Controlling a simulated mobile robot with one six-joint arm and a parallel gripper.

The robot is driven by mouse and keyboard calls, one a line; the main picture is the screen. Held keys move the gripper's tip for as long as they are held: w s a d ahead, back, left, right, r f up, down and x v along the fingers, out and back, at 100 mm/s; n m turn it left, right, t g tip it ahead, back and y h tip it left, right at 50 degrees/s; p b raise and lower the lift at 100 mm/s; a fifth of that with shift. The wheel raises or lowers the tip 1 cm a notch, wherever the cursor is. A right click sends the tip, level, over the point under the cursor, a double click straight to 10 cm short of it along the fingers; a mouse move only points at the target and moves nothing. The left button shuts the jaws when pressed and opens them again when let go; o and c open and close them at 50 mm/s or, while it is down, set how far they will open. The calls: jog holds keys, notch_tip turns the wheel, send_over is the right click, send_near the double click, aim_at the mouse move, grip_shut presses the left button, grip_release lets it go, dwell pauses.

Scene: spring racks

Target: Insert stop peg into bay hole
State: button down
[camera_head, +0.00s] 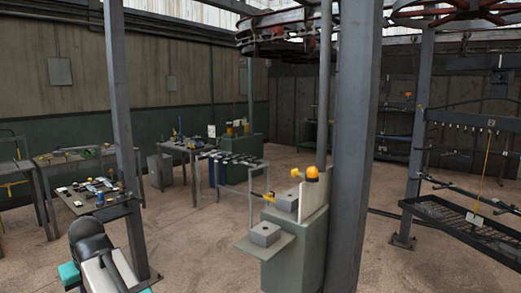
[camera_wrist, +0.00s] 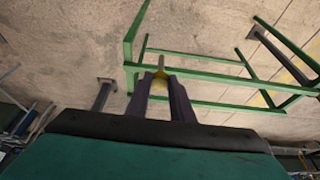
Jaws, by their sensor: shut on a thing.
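My gripper (camera_wrist: 161,77) shows in the wrist view with its two dark fingers pointing away. It is shut on a small pale-and-yellow piece, the stop peg (camera_wrist: 161,64), whose end stands out just past the fingertips. The rest of the peg is hidden between the fingers. Beyond it in the wrist view is a green frame (camera_wrist: 210,102) above the floor; I cannot tell the gap between them. My gripper does not show in the head view. I cannot make out a bay hole in either view.
In the head view, a grey post (camera_head: 355,150) stands close in front. A green cabinet (camera_head: 292,252) with an orange lamp (camera_head: 312,174) stands beside it. Cluttered benches (camera_head: 82,155) are at left, a dark rack (camera_head: 470,222) at right. Floor (camera_head: 205,255) is open left of the cabinet.

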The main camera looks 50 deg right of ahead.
jog(key=s+d+r+p, duration=0.3)
jog(key=d+r, duration=0.3)
jog(key=d, duration=0.5)
jog(key=s+d+r+m+p, duration=0.1)
jog(key=s+d+r+p, duration=0.15)
jog(key=d+r, duration=0.6)
jog(key=s+d+r+p, duration=0.2)
jog(key=s+d+r, duration=0.15)
jog(key=d, duration=0.95)
jog(key=s+d+r+m+h+p, duration=0.1)
jog(key=s+d+r+p, duration=0.6)
jog(key=s+d+r, duration=1)
jog(key=s+d, duration=0.4)
jog(key=shift+r, duration=0.15)
jog(key=shift+f+b, duration=1)
jog(key=shift+f, duration=1.85)
jog(key=shift+p, duration=0.45)
